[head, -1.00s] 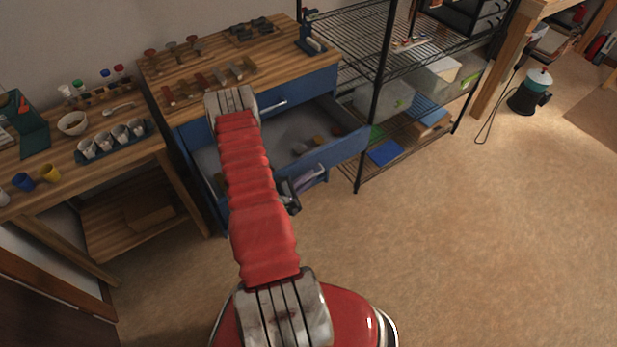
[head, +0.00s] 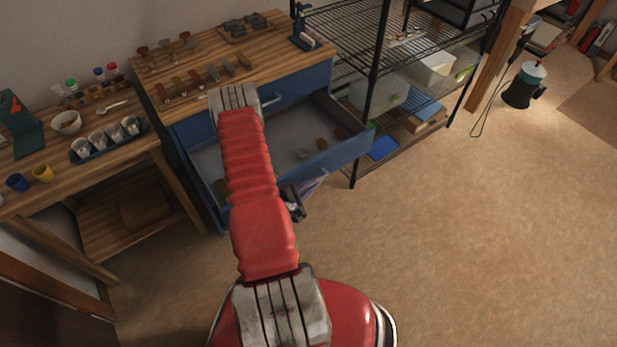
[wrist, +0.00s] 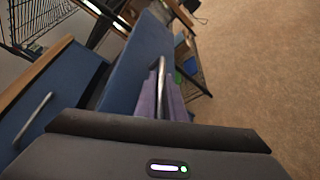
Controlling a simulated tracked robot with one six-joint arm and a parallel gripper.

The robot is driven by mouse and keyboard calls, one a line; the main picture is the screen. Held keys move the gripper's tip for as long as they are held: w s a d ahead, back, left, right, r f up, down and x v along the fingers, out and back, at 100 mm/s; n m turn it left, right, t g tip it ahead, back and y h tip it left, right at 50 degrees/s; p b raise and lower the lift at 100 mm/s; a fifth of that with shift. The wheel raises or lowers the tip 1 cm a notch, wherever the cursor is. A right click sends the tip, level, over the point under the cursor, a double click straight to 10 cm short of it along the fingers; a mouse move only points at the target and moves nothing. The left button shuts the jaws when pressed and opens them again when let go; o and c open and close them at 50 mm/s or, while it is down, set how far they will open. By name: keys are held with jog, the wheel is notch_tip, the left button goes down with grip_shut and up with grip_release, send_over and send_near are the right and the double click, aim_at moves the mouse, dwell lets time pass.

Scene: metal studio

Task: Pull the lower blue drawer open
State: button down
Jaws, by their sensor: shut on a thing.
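The lower blue drawer (head: 335,158) sticks out of the wooden-topped cabinet in the head view, with its grey inside and a few small items showing. In the wrist view its blue front (wrist: 142,68) runs up the middle, with a metal bar handle (wrist: 161,75) along it. My gripper (head: 293,203) is at the outer side of this front, low, partly hidden by my red arm. The dark gripper body (wrist: 155,132) fills the bottom of the wrist view. It is shut on the handle, whose near end passes behind the jaw edge.
The upper blue drawer (head: 300,88) is closed. Purplish material (head: 312,184) shows beside my gripper; what it is stays unclear. A black wire shelf (head: 369,110) stands close right of the open drawer.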

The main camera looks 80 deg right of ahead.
jog(key=shift+f, duration=0.15)
jog(key=c, duration=2.1)
grip_release()
jog(key=shift+a, duration=0.1)
jog(key=v, duration=1.3)
jog(key=shift+w+a, duration=0.15)
jog(key=shift+a, duration=0.15)
